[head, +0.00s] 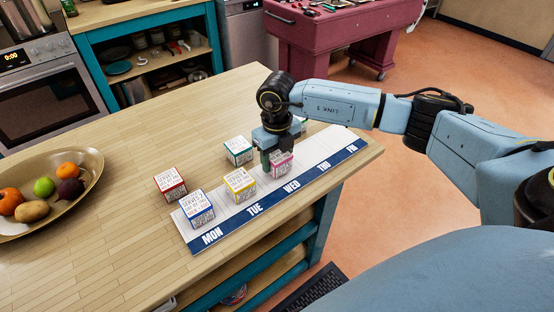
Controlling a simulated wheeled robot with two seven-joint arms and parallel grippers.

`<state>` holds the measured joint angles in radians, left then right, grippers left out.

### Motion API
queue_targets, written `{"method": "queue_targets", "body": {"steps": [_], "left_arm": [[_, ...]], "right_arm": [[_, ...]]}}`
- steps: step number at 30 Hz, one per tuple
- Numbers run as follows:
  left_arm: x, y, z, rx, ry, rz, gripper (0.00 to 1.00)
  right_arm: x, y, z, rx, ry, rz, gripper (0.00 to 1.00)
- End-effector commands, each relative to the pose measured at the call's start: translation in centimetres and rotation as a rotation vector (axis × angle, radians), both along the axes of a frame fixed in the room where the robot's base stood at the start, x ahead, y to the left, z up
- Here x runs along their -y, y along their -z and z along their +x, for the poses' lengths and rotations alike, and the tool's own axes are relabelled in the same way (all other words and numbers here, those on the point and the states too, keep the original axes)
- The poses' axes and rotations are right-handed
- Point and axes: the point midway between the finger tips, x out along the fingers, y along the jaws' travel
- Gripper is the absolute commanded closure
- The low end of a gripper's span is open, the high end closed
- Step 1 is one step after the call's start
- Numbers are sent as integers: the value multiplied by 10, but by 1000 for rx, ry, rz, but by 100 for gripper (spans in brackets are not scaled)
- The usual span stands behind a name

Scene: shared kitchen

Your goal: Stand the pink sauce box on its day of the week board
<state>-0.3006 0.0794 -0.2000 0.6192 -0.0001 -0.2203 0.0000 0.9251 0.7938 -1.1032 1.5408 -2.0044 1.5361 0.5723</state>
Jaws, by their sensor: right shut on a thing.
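The pink sauce box (281,165) is upright at the WED part of the white day board (323,150), which has a blue strip of day names. My right gripper (273,158) points down and is shut on the pink box, partly covering it. I cannot tell whether the box touches the board. A blue box (198,209) stands at MON and a yellow box (240,184) at TUE. My left gripper is out of view.
A red box (170,184) and a teal box (238,151) stand by the board's back edge. Another box (303,123) is mostly hidden behind my right gripper. A fruit tray (88,192) is at the left. The THU and FRI parts look clear.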

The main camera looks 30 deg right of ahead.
Motion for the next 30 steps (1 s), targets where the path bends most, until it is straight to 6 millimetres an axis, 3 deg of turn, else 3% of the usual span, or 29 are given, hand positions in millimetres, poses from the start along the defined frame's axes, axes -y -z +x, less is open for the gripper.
{"method": "queue_targets", "body": {"steps": [3, 15, 16, 20, 30], "left_arm": [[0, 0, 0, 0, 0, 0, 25], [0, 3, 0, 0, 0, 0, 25], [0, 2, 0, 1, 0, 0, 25], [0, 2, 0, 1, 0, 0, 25], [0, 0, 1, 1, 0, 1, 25]], "right_arm": [[0, 10, 0, 1, 0, -1, 73], [0, 16, 0, 2, -1, 0, 73], [0, 15, 0, 1, -1, 0, 43], [0, 15, 0, 1, -2, 0, 26], [0, 12, 0, 2, -2, 0, 25]]}}
